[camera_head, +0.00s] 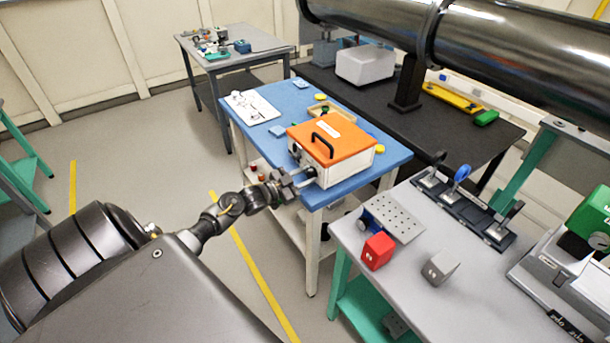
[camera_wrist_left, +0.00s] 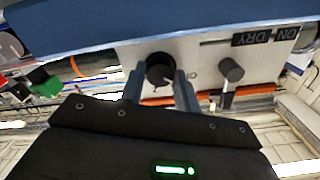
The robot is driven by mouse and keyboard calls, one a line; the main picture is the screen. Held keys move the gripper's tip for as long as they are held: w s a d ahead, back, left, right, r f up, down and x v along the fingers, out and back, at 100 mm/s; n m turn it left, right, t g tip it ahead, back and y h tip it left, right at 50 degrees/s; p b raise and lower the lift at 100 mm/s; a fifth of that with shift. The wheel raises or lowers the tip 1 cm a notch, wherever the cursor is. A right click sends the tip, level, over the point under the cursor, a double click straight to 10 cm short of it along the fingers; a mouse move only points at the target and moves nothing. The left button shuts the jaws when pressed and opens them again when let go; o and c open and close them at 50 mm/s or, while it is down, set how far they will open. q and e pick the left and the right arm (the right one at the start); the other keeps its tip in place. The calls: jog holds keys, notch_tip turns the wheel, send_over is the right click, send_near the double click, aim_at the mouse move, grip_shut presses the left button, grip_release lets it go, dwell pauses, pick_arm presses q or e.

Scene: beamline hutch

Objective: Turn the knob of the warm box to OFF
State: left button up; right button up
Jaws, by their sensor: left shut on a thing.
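The warm box (camera_head: 340,166) is a white box with an orange lid and a black handle, standing on the blue-topped table. My left gripper (camera_head: 303,179) reaches its front face from the left. In the left wrist view the box's front panel (camera_wrist_left: 205,55) appears upside down. There my left gripper (camera_wrist_left: 172,85) is shut on the black round knob (camera_wrist_left: 160,68), a finger at each side. A grey lever switch (camera_wrist_left: 230,72) sits beside the knob, near labels reading ON and DRY. The lettering by the knob is partly hidden by a finger. My right gripper is not in view.
The blue table (camera_head: 290,98) also carries a white sheet (camera_head: 252,107) and small yellow items. A grey bench (camera_head: 400,273) at the right holds a red block (camera_head: 377,250) and a grey block (camera_head: 440,266). A large dark pipe (camera_head: 520,65) crosses the upper right.

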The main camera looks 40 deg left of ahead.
pick_arm(q)
jog(key=shift+n, duration=0.6)
jog(key=o, duration=1)
jog(key=shift+c, duration=0.2)
jog(key=shift+s, duration=0.15)
jog(key=b+v, duration=0.2)
jog(key=v, duration=0.8)
jog(key=shift+s+a, duration=0.15)
jog(key=shift+s, duration=0.15)
